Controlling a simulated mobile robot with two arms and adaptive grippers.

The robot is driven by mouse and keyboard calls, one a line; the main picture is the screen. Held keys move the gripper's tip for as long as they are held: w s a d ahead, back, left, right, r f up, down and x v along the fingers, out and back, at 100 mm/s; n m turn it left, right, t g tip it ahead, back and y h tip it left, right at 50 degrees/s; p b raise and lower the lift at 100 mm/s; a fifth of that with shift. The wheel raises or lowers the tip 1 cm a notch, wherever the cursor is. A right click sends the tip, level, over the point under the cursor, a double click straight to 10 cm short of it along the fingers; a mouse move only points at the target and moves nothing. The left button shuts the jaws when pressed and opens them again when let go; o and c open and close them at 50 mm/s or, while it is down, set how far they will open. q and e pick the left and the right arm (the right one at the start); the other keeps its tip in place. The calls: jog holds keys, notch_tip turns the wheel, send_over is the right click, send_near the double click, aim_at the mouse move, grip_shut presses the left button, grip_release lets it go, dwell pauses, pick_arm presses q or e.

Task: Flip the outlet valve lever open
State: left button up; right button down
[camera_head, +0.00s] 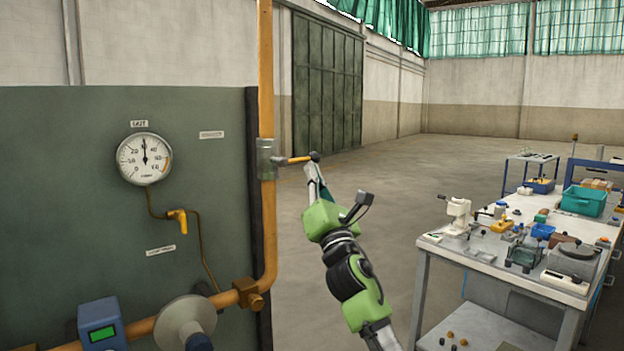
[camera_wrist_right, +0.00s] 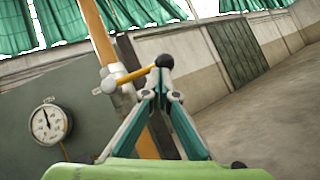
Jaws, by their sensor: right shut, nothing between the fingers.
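The outlet valve lever (camera_head: 296,160) is an orange bar with a dark ball knob at its end. It sticks out roughly level to the right from a grey valve body (camera_head: 266,159) on the vertical orange pipe, across the pipe's line. The lever also shows in the right wrist view (camera_wrist_right: 138,73). My right gripper (camera_head: 312,168) has its fingertips just below the knob in the head view. In the wrist view my right gripper (camera_wrist_right: 163,80) is shut and empty, its tips meeting at the knob; whether they touch it I cannot tell. My left gripper is not in view.
A green panel (camera_head: 80,230) with a round gauge (camera_head: 144,158) and a small orange valve handle (camera_head: 178,220) stands left of the pipe. A bench (camera_head: 480,285) with tools and bins stands at the right. Open floor (camera_head: 400,190) lies behind my right arm.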

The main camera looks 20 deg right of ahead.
jog(key=shift+d+r+n, duration=0.1)
jog(key=shift+r+n, duration=0.1)
jog(key=shift+n, duration=0.2)
jog(key=a+r+n+g+y+b, duration=0.1)
jog(key=r+n+g+y, duration=0.2)
jog(key=n+y, duration=0.3)
jog(key=a+r+n+g+y+b, duration=0.1)
jog(key=n+g+y, duration=0.3)
jog(key=n, duration=0.8)
jog(key=s+a+r+n+g+y+b, duration=0.1)
jog(key=r+n+g+y+b, duration=0.1)
jog(key=n+y, duration=0.5)
notch_tip(320, 180, up, 3)
jog(key=n+g, duration=0.1)
jog(key=n, duration=0.2)
jog(key=shift+f+g+y+b, duration=0.15)
jog(key=shift+g+y+b, duration=0.2)
jog(key=shift+g+y, duration=0.05)
jog(key=shift+s+a, duration=0.1)
